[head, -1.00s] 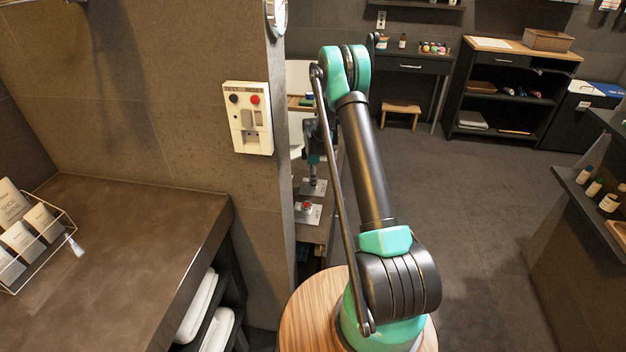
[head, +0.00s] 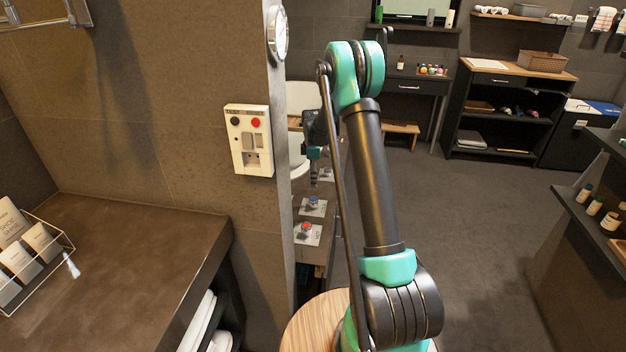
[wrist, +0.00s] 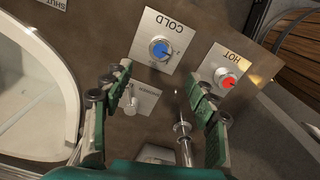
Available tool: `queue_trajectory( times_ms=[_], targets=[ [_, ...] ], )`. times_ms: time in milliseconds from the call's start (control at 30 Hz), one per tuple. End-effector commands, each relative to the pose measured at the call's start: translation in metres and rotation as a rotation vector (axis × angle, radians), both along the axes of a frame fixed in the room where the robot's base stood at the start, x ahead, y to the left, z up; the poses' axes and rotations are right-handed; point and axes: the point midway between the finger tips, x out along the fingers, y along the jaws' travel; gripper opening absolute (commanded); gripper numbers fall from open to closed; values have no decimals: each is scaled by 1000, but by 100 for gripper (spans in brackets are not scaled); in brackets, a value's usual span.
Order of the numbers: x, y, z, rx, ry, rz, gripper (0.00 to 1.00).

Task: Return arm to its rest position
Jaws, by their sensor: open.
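My gripper (wrist: 163,80) is open and empty in the wrist view, its two green fingers spread apart. It hangs above a brown counter holding a COLD plate with a blue knob (wrist: 160,49) and a HOT plate with a red knob (wrist: 228,79). The fingers look apart from both knobs. In the head view my arm stands raised and bent, and my gripper (head: 314,168) points down behind it, small and partly hidden. The blue knob (head: 313,201) and red knob (head: 306,228) show below it.
A white basin (wrist: 35,80) lies left in the wrist view. In the head view a wall corner with a switch panel (head: 249,140) stands close left of my arm. A dark counter (head: 120,250) is at left, shelves (head: 505,105) at the back. The floor right of my arm is clear.

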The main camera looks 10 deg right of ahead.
Motion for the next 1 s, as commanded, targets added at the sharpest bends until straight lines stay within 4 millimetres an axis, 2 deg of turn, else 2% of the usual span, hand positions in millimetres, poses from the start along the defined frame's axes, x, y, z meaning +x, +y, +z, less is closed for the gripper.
queue_trajectory(
  times_ms=[167,267,367,500,700,1000],
  targets=[
    [-2,0,2,0,-2,-6,58],
    [-10,-2,11,1,-11,-42,58],
    [-29,-6,30,4,-30,-119,58],
    [-66,-12,60,13,-68,-270,58],
    [-127,-20,95,37,-120,-492,58],
    [-226,-30,122,94,-193,-823,58]
  ],
)
